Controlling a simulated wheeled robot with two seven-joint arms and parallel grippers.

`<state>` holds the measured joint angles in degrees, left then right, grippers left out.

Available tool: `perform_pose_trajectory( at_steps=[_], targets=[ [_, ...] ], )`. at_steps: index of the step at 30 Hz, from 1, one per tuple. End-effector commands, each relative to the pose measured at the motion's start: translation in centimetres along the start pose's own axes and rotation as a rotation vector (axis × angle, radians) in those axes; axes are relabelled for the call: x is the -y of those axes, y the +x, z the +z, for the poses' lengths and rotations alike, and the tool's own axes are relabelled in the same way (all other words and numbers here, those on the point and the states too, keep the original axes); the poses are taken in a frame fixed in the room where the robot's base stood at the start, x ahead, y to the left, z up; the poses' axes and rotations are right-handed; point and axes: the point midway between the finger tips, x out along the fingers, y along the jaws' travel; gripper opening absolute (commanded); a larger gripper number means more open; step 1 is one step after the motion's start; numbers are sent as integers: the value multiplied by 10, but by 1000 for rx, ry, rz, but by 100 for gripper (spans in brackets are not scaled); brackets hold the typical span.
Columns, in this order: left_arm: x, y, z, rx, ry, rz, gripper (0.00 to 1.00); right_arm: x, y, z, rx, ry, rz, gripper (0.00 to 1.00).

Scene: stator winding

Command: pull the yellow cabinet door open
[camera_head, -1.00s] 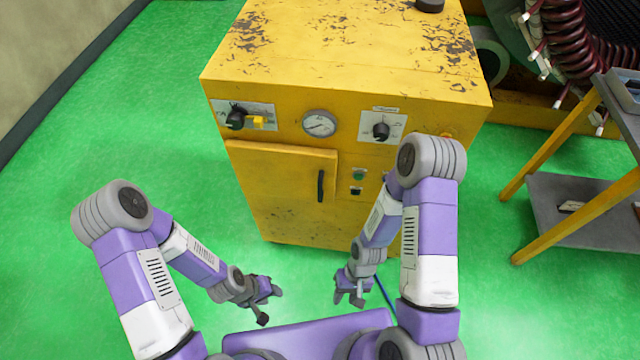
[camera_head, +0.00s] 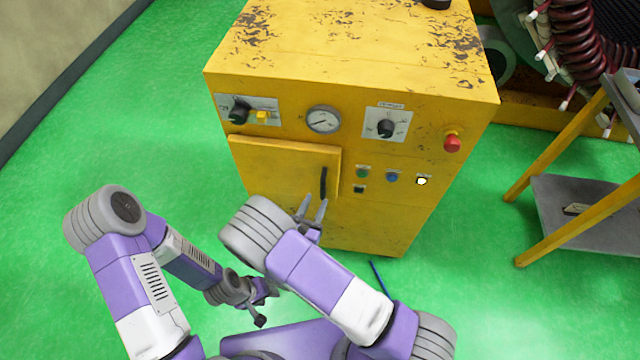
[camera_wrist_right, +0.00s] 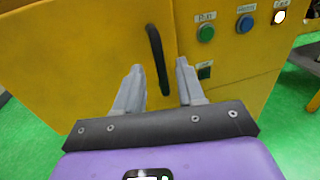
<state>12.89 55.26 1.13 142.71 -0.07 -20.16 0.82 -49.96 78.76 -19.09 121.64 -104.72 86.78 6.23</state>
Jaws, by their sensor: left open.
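The yellow cabinet (camera_head: 350,70) stands ahead of me. Its door (camera_head: 270,168) is at the front left and looks shut. The black vertical door handle (camera_head: 323,183) is near the door's right edge, and it also shows in the right wrist view (camera_wrist_right: 157,58). My right gripper (camera_head: 312,207) is open just below and in front of the handle. In the right wrist view the two fingers (camera_wrist_right: 160,80) point at the handle, whose lower end lies between them in the picture; I see no contact. My left gripper (camera_head: 268,298) is open and empty, low in front of the cabinet.
Dials, a gauge (camera_head: 323,119), a red button (camera_head: 452,143) and small coloured buttons (camera_head: 392,177) are on the cabinet's front. A grey-shelved table (camera_head: 585,215) stands to the right. Green floor (camera_head: 120,120) is clear at the left.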

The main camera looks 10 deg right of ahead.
Motion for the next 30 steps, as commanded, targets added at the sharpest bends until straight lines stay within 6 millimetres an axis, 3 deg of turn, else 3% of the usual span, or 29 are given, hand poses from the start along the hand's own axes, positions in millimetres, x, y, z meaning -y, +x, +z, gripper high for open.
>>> perform_pose_trajectory(
  at_steps=[15,26,30],
  targets=[
    [4,12,0,0,0,0,43,-3,66,1,7,1,10,39],
    [4,12,-1,0,0,0,43,-4,74,2,7,-1,11,39],
    [4,12,-1,0,0,0,43,-4,74,2,7,0,11,22]
  ],
)
